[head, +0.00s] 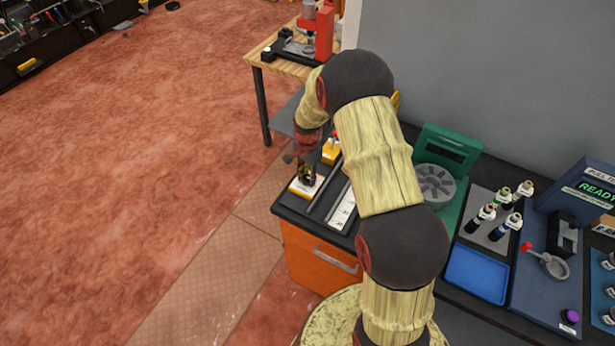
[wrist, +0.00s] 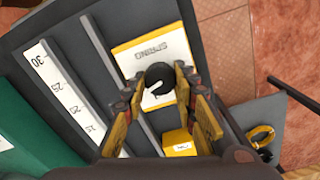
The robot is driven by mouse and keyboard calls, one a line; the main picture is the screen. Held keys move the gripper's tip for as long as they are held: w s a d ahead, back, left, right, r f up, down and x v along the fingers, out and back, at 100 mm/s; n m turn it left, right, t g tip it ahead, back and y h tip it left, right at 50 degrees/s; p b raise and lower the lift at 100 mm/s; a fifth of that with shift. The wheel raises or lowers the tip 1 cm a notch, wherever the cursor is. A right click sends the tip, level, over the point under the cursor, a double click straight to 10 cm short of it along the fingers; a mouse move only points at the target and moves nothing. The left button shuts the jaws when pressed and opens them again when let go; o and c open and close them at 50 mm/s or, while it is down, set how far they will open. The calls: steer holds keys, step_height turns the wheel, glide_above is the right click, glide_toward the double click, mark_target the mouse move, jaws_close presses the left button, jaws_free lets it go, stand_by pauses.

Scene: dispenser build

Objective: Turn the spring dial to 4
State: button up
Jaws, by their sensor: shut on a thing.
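The spring dial is a black round knob (wrist: 160,82) with a white pointer mark, on a yellow-edged white block (wrist: 152,52) lettered SPRING. In the wrist view the mark runs from the knob's middle toward its left side. My gripper (wrist: 158,86) is shut on the knob, one finger on each side. Any numbers around the dial are too small or hidden, so I cannot tell the setting. In the head view the block (head: 303,191) sits at the front left of the dark bench top, with my gripper (head: 306,174) over it.
A white scale strip (wrist: 58,90) with numbers lies beside the block between grey rails. A second yellow block (wrist: 179,143) is close to my gripper. A green machine (head: 449,150), vial rack (head: 483,212) and blue tray (head: 476,275) stand to the right.

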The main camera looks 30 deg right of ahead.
mark_target(308, 177)
steer(key=shift+m, duration=1.5)
steer(key=o, duration=1.1)
steer(key=shift+o, duration=0.2)
step_height(308, 177, up, 12)
